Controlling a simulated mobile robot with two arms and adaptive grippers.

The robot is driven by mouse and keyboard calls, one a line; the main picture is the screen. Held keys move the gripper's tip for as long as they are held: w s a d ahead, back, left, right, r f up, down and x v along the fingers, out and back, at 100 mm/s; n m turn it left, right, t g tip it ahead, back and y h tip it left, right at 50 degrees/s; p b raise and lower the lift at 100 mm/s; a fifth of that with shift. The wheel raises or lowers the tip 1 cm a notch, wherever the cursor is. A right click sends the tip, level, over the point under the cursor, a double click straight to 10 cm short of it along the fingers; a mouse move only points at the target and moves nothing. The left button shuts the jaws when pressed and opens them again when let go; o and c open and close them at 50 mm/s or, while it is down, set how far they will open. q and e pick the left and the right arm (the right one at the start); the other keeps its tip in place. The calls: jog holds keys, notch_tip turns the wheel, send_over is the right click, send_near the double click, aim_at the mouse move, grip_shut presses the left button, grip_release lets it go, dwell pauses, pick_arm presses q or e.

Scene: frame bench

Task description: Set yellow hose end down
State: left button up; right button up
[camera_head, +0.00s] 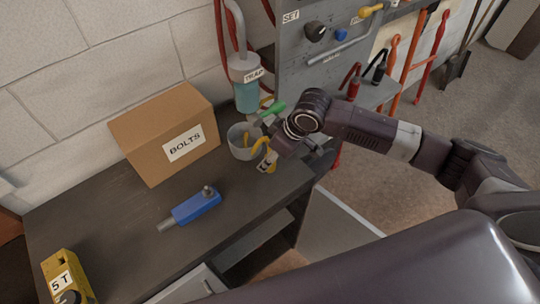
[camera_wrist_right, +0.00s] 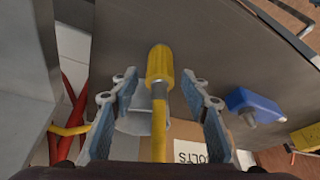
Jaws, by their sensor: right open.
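The yellow hose end (camera_wrist_right: 158,65) is a ribbed yellow piece with a metal collar and a yellow hose running down from it in the right wrist view. A yellow curve of hose (camera_head: 260,147) shows beside the grey cup (camera_head: 238,150) in the head view, next to my right gripper (camera_head: 276,158). In the wrist view my right gripper (camera_wrist_right: 160,98) is open, with the hose between its spread fingers and a gap on both sides. The bench surface (camera_wrist_right: 205,35) lies beyond the hose end; I cannot tell whether they touch. My left gripper is not in view.
A cardboard BOLTS box (camera_head: 167,130) stands behind a blue tool (camera_head: 194,208) on the dark bench. A yellow 5 T jack (camera_head: 67,278) is at the near left. A TRAP jar (camera_head: 246,91) hangs by the grey panel (camera_head: 330,65). The bench middle is mostly clear.

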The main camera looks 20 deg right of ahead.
jog(key=b+v, duration=0.1)
jog(key=v, duration=1.1)
jog(key=shift+b, duration=0.3)
jog(key=shift+r, duration=0.1)
